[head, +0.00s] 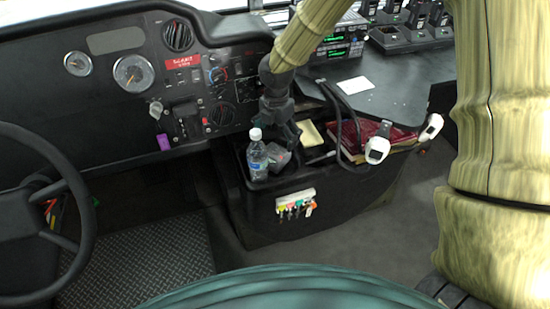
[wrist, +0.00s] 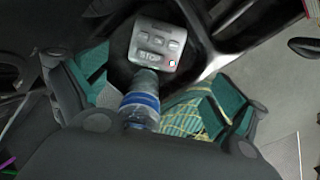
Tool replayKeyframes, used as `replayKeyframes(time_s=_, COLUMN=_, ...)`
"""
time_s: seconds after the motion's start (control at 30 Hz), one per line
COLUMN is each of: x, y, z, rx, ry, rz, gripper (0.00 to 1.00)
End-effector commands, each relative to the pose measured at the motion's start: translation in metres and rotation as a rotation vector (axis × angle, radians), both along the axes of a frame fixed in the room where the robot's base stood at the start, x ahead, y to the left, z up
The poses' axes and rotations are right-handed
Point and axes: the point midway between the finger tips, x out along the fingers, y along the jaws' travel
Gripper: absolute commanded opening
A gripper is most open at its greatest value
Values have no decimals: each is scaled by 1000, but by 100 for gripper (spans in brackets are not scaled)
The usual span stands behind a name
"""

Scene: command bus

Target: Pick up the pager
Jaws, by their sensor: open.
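The pager (head: 277,153) looks like a small grey device in the dark console tray, just right of the water bottle. In the wrist view, the pager (wrist: 155,47) shows as a light grey box with several buttons, one marked STOP, and a red spot. The clear bottle (head: 257,156) with a white cap stands upright close beside it; in the wrist view the bottle (wrist: 140,105) is just below the pager. My gripper (head: 288,133) is open and hangs above the tray near the pager, not visibly holding anything. It partly hides the tray's back.
A yellow pad (head: 310,133) and a dark red book (head: 358,132) lie to the right. White handsets (head: 377,149) with black cables hang at the console's right side. The dashboard (head: 190,75) rises behind left, and the steering wheel (head: 75,185) is at far left.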

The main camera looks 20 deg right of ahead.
Motion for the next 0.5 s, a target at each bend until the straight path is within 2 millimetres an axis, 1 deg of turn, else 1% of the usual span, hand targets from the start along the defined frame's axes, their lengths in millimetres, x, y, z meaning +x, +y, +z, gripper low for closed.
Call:
replayKeyframes(time_s=0.03, x=0, y=0, z=-9, rx=-1, ry=2, rz=0, gripper=96)
replayKeyframes(time_s=0.2, x=1, y=1, z=-32, rx=-1, ry=1, rz=2, gripper=96)
replayKeyframes(time_s=0.5, x=4, y=1, z=-51, rx=0, ry=0, rz=2, gripper=96)
